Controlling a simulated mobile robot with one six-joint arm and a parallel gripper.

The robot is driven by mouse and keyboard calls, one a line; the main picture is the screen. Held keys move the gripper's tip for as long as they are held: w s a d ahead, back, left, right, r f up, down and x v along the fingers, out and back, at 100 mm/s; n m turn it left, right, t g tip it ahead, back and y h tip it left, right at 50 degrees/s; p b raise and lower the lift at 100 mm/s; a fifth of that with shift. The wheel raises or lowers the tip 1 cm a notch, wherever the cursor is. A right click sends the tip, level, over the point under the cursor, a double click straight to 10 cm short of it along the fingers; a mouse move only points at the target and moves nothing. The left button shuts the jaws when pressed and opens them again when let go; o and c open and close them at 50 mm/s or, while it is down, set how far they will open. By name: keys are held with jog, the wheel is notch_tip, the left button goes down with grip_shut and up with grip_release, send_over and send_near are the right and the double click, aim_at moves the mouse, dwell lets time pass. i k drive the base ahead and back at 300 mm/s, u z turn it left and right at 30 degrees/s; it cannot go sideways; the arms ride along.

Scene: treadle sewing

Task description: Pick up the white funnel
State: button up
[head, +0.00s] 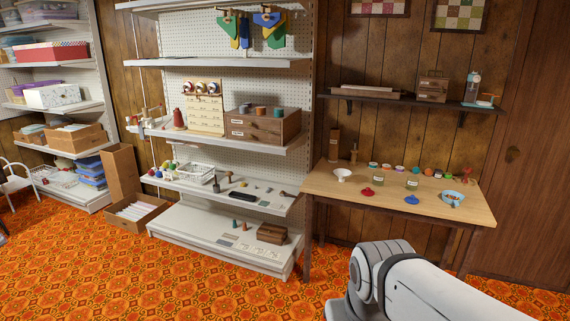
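The white funnel (343,175) is small and stands on the left part of the wooden table (468,208), near its left end. Nothing touches it from my side. My white and grey arm reaches into the lower right of the head view, in front of the table. My gripper is not visible, so its state and its distance from the funnel cannot be seen.
On the table, a red lid (367,191), a blue lid (411,200), glass jars (379,180) and a blue bowl (452,198) stand right of the funnel. White shelving (225,238) stands close on the left. The patterned orange floor (235,298) in front is clear.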

aim_at(342, 173)
jog(key=z, duration=0.45)
jog(key=i, duration=1.45)
jog(key=z, duration=0.45)
jog(key=k, duration=0.8)
jog(key=z, duration=0.15)
jog(key=i, duration=0.85)
jog(key=u, duration=0.15)
